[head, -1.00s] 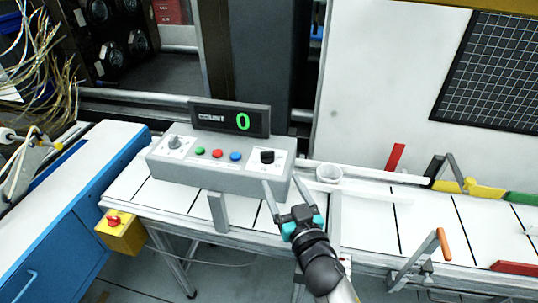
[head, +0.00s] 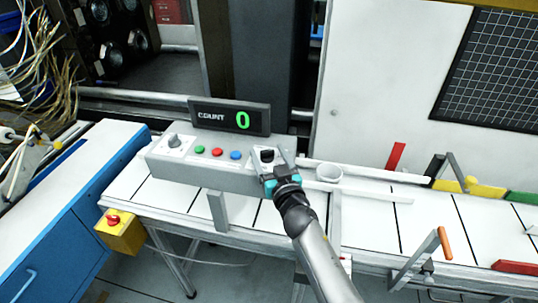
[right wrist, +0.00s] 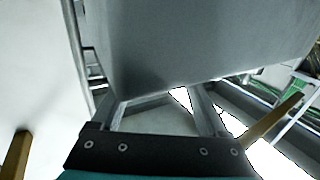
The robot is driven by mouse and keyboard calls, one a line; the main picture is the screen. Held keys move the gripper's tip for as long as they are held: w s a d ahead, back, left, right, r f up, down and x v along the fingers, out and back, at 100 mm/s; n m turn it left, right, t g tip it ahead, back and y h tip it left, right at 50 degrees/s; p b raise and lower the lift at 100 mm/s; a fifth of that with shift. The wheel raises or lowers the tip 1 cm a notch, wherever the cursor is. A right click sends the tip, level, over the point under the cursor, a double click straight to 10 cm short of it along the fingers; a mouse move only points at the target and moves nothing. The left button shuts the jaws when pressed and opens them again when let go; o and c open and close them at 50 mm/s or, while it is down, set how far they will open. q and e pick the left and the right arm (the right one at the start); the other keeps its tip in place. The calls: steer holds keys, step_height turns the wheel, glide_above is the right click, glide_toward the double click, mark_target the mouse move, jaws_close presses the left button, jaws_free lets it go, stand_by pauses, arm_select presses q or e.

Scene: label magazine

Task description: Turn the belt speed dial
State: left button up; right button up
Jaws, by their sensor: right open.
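A grey control box (head: 215,177) stands on the belt. It carries a black dial (head: 267,154) on a white plate at its right end and a grey knob (head: 174,141) at its left end; I cannot read the labels. My right gripper (head: 270,157) is open at the black dial, one finger on either side of it in the head view. I cannot tell whether the fingers touch it. In the right wrist view, the control box (right wrist: 190,45) fills the top and the open fingers of my right gripper (right wrist: 155,95) point toward it; the dial is hidden. My left gripper is out of view.
Green, red and blue buttons (head: 217,152) sit between the knobs. A display (head: 230,118) behind reads COUNT 0. A white cup (head: 328,173) stands just right of the box. An orange-handled lever (head: 443,243) stands at the front right.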

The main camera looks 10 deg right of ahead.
jaws_close()
stand_by(0.6)
